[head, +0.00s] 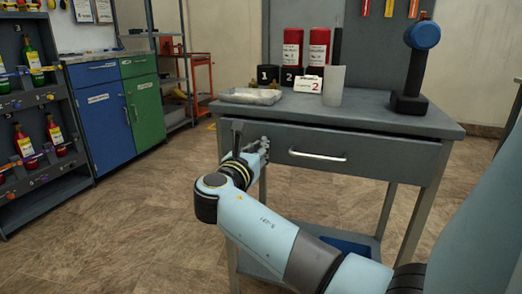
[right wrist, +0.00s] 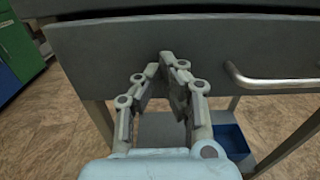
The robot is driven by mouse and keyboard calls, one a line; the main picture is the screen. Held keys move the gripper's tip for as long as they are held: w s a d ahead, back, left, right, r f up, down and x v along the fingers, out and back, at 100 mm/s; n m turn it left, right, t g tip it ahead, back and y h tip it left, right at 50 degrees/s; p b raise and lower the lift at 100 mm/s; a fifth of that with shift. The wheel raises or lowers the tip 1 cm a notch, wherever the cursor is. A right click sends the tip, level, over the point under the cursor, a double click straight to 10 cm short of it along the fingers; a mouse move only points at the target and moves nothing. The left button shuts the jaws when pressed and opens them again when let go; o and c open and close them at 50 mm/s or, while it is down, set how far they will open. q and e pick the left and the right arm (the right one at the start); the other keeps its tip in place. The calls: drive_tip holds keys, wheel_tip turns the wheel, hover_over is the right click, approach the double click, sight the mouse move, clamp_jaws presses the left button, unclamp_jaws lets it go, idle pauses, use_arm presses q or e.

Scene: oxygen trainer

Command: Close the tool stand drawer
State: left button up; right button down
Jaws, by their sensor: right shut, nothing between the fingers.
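The tool stand (head: 440,125) is a grey table with a wide grey drawer (head: 375,160) under its top. A dark gap shows between the tabletop and the drawer front; how far the drawer sticks out is hard to tell. A silver bar handle (head: 318,156) is on the front, and it also shows in the right wrist view (right wrist: 275,82). My right gripper (head: 265,143) is shut and empty. Its fingertips (right wrist: 168,60) are at the drawer front (right wrist: 215,45), left of the handle; contact is not certain. My left gripper is out of view.
A blue bin (head: 345,243) sits on the lower shelf. Blue and green cabinets (head: 100,110) stand left, with open floor between.

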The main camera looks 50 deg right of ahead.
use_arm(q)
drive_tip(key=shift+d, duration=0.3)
use_arm(e)
drive_tip(key=shift+d, duration=0.15)
drive_tip(key=p+x, duration=0.1)
drive_tip(key=x, duration=0.3)
drive_tip(key=shift+w+d, duration=0.2)
drive_tip(key=shift+d, duration=0.05)
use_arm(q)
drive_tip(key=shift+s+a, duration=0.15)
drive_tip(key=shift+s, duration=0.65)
use_arm(e)
drive_tip(key=shift+r, duration=0.1)
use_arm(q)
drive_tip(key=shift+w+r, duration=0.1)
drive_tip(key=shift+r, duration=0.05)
